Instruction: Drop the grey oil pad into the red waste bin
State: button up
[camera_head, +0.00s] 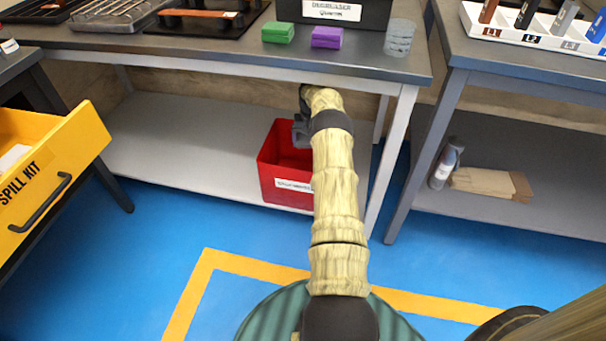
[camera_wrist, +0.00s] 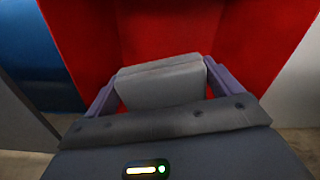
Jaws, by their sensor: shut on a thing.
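The red waste bin (camera_head: 278,170) stands on the grey lower shelf of the bench, with a white label on its front. My arm reaches in under the bench top and hides the bin's right part. My gripper (camera_wrist: 160,88) is shut on the grey oil pad (camera_wrist: 161,82), which sits between its two fingers in the wrist view. Red bin walls (camera_wrist: 165,30) fill the view behind and around the pad. In the head view my gripper (camera_head: 301,132) is at the bin's opening, mostly hidden by my arm. I cannot tell how deep the pad is.
The bench top (camera_head: 220,48) is close above my arm, and a bench leg (camera_head: 393,150) stands just right of it. The open yellow spill kit drawer (camera_head: 45,170) is at the left. Green (camera_head: 278,32) and purple (camera_head: 327,37) blocks lie on the bench. The blue floor is clear in front.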

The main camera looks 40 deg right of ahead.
jog(key=shift+f, duration=0.6)
jog(key=shift+w+a, duration=0.1)
